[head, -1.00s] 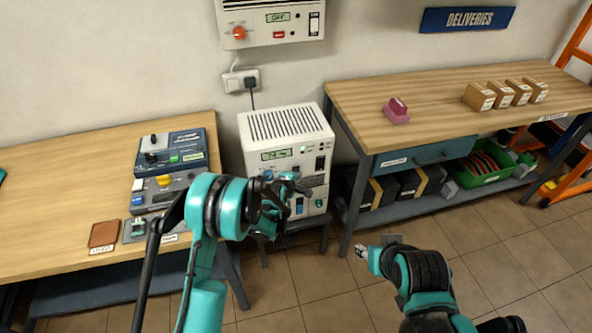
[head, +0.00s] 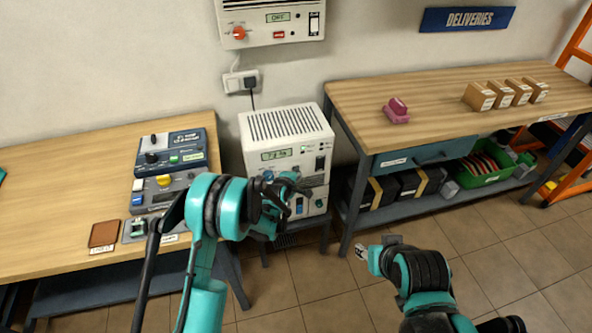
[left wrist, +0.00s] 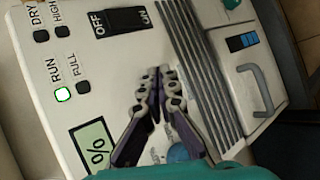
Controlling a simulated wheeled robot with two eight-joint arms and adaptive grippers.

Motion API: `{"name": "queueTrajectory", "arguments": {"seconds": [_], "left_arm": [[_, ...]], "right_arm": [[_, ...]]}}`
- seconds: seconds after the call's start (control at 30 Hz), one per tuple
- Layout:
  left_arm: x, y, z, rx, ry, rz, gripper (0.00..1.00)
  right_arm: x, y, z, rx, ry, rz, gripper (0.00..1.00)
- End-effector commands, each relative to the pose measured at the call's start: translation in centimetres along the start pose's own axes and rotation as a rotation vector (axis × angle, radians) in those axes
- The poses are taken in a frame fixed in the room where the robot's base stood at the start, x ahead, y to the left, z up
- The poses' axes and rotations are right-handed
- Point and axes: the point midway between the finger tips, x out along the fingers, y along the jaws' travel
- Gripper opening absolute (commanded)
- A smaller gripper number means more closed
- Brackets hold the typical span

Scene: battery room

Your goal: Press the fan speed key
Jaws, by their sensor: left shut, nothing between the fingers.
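The white dehumidifier-like unit (head: 284,125) stands low between the two benches, with a vented top and a percent display (head: 277,155). In the left wrist view its panel (left wrist: 120,70) has a black OFF/ON switch (left wrist: 125,22), lights marked DRY, HIGH, RUN and FULL, and a lit RUN light (left wrist: 63,95). A round blue-green part (left wrist: 178,152) is partly hidden behind my left gripper; I cannot read its label. My left gripper (left wrist: 159,75) is shut and empty in front of the panel; contact is not clear. My right gripper (head: 361,253) is low over the floor, its fingers too small to judge.
A wall unit (head: 270,22) with a red knob hangs above. The left bench (head: 60,165) holds several control boxes and a brown pad (head: 104,234). The right bench (head: 440,97) holds a pink object (head: 396,112) and several small cartons. Open tiled floor (head: 310,275) lies in front.

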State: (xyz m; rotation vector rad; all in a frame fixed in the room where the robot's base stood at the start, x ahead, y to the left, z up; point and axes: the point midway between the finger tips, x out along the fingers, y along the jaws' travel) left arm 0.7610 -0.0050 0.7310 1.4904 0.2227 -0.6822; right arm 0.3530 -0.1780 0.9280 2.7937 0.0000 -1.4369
Motion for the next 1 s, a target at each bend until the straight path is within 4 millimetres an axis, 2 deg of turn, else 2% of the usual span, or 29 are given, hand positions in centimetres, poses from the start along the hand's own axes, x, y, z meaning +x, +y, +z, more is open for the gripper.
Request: {"name": "queueTrajectory", "arguments": {"seconds": [1.0], "left_arm": [[0.69, 0.54, -0.51, 0.000, 0.000, 0.000, 0.00]], "right_arm": [[0.00, 0.00, 0.00, 0.000, 0.000, 0.000, 0.40]]}}
